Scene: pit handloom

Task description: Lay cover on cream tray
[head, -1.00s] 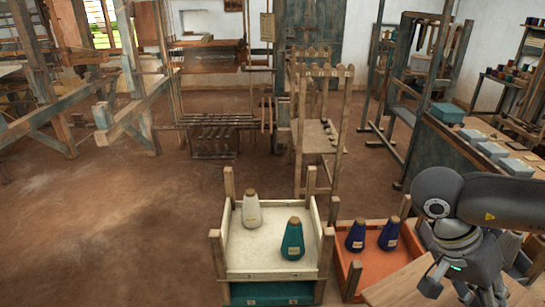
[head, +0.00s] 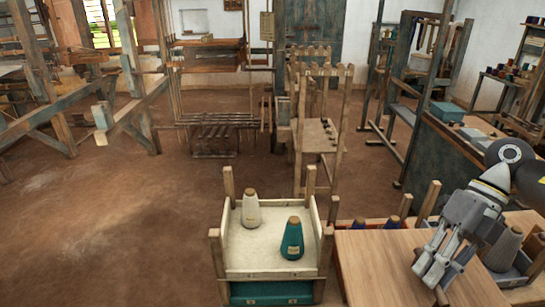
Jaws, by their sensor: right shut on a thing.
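The cover is a flat, light wooden board (head: 372,268) at the lower middle right of the head view. My right gripper (head: 436,274) is shut on it, with the fingers at its right part. The cream tray (head: 262,262) stands just left of the cover and is uncovered. A white cone (head: 251,212) and a teal cone (head: 292,240) stand upright in it. My left gripper is not in view.
Corner posts (head: 228,183) rise above the cream tray. A grey cone (head: 503,250) stands in another tray at the right. A teal tray (head: 270,293) shows below the cream one. Wooden racks (head: 318,145) stand behind; the floor at left is clear.

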